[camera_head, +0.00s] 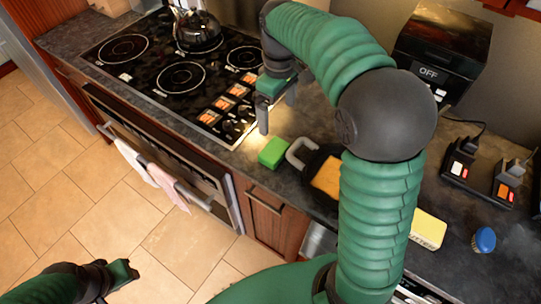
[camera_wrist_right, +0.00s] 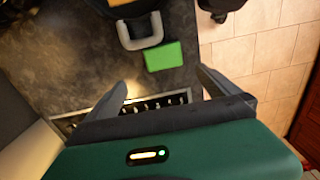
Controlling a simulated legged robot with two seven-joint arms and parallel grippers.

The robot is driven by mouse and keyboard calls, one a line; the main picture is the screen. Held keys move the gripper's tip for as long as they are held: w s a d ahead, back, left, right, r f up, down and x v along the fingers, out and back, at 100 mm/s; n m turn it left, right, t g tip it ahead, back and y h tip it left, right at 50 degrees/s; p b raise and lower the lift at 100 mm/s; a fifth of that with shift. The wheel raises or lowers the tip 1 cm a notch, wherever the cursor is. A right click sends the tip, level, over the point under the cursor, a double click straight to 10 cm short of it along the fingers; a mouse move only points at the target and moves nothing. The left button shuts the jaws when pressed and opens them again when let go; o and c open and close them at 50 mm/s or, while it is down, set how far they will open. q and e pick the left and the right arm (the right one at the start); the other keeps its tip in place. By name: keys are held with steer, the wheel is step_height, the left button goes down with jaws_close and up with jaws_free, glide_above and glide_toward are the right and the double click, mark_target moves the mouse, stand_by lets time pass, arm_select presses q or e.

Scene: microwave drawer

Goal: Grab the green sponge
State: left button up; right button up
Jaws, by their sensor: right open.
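The green sponge (camera_head: 273,152) lies flat on the dark countertop between the stove and a dark object with a grey handle. It also shows in the right wrist view (camera_wrist_right: 164,57), beyond the fingertips and between their lines. My right gripper (camera_head: 276,112) is open and empty, above the counter near the stove's right edge, apart from the sponge. Its two fingers show in the right wrist view (camera_wrist_right: 160,80). My left gripper (camera_head: 122,279) is at the lower left over the floor; its fingers are too unclear to tell their opening.
The grey handle (camera_head: 300,153) stands close right of the sponge, with an orange-yellow block (camera_head: 327,177) beside it. The black stove (camera_head: 165,75) with a kettle (camera_head: 197,28) is to the left. A yellow box (camera_head: 428,229) and blue-topped item (camera_head: 484,240) lie at right.

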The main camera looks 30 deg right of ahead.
mark_target(275, 149)
steer(key=f, duration=1.6)
steer(key=shift+s+a, duration=0.1)
steer(key=shift+a, duration=0.25)
steer(key=c, duration=1.3)
